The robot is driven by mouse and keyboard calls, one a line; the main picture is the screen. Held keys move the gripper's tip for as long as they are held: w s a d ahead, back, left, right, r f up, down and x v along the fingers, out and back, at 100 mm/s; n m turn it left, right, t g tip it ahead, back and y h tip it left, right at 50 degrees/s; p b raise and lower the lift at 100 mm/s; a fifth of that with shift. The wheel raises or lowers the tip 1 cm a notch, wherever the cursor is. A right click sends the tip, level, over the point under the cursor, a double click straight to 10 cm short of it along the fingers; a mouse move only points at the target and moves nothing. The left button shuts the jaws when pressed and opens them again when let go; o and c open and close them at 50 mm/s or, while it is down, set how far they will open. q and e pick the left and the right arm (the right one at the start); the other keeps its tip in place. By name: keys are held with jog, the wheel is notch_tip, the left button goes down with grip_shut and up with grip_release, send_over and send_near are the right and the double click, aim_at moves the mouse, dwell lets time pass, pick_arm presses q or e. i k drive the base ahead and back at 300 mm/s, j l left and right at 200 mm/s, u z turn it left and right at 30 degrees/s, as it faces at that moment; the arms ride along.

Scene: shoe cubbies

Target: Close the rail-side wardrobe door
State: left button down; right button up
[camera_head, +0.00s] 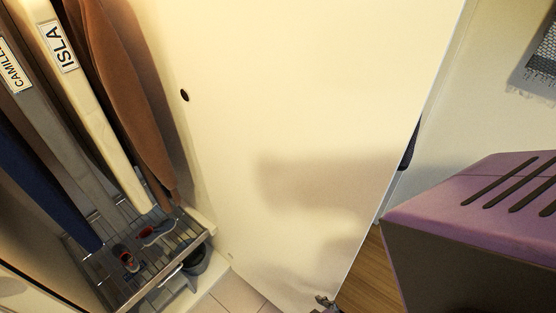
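The wardrobe door (300,100) is a large white panel standing open, filling the middle of the head view. It has a small dark oval spot (184,95) near its left side. The open wardrobe is on the left, with hanging coats and name tags reading "ISLA" (62,47) and "CAMILLE" (13,65). A small dark grey piece (325,302) shows at the bottom edge by the door's lower corner; I cannot tell what it is. A dark shape (408,147) sticks out past the door's right edge, mostly hidden. I cannot make out either gripper.
A wire shoe rack (170,266) with several shoes sits low in the wardrobe. A purple-topped box (470,200) with dark slots stands right of the door. A woven fringed textile (540,62) is at the upper right. Wooden floor (372,275) shows between door and box.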

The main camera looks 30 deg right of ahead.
aim_at(301, 116)
jog(key=l+z, duration=0.9)
